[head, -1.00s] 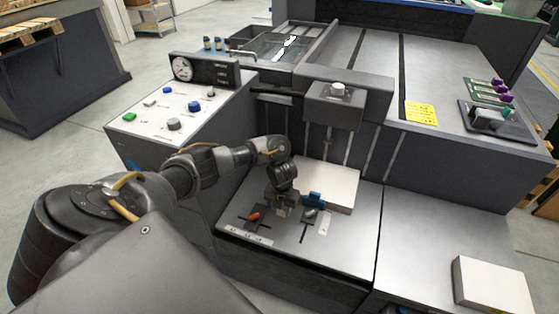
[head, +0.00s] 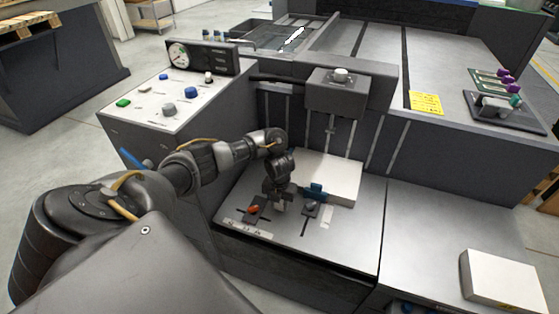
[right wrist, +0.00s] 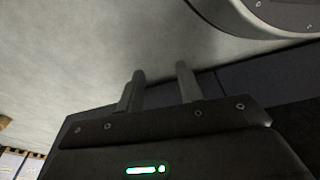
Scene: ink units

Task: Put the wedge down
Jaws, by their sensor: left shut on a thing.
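My left gripper (head: 278,206) is low over the grey metal bed of the machine, between an orange-knobbed slide (head: 253,210) and a grey-knobbed slide (head: 311,207). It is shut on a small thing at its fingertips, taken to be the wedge. The fingers and wrist hide most of it, so its shape and whether it touches the bed cannot be told. My right gripper (right wrist: 160,84) shows in the right wrist view with its two fingers apart and nothing between them.
A control panel (head: 150,112) stands to the left. Another white stack (head: 501,278) lies at the right. The bed (head: 350,240) is bare at front right.

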